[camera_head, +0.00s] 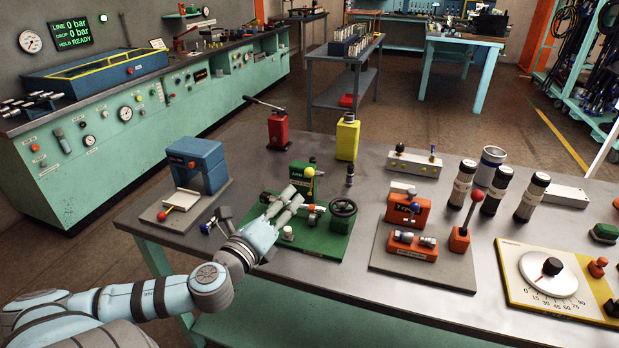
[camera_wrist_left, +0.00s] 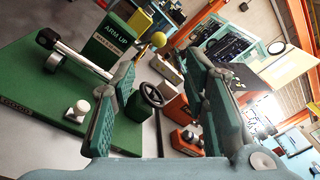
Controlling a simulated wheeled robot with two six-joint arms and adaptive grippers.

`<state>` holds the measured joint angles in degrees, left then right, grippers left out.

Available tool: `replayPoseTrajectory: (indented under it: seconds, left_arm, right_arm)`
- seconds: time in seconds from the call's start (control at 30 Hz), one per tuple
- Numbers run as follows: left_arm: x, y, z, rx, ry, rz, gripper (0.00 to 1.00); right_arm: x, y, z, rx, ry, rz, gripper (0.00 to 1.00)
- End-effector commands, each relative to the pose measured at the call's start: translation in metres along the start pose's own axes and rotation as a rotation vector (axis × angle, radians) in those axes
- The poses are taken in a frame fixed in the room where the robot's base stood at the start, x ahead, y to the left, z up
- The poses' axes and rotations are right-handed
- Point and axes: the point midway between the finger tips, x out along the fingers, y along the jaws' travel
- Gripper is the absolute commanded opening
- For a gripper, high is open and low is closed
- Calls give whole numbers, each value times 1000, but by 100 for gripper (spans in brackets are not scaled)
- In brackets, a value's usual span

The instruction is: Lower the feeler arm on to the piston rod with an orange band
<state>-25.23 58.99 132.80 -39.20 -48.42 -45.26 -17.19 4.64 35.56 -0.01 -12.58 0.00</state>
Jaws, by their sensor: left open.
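My left gripper (camera_head: 292,201) is over the fixture, fingers apart and empty, partly hiding the rod. My right gripper is not in view.
A black handwheel (camera_head: 343,207) and a white knob (camera_wrist_left: 78,110) are on the fixture. A blue press (camera_head: 196,165) stands to the left, orange blocks (camera_head: 408,209) and a red-knobbed lever (camera_head: 477,196) to the right. Red and yellow jacks (camera_head: 347,138) stand behind.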

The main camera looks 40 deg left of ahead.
Motion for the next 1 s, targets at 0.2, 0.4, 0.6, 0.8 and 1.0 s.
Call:
replayPoseTrajectory:
  seconds: [0.2, 0.4, 0.6, 0.8, 1.0]
  left_arm:
    - [52, 2, -1, -22, -8, -1, 41]
    - [107, 1, -1, -24, -2, 3, 41]
    - [132, 2, -1, -17, 0, 3, 41]
    - [136, 2, -1, -13, 1, 3, 41]
    - [135, 2, -1, -13, 1, 4, 25]
  right_arm:
    - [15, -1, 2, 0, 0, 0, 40]
    - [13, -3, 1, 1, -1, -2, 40]
    - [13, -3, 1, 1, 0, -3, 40]
    - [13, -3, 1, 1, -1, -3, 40]
    - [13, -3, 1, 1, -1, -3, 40]
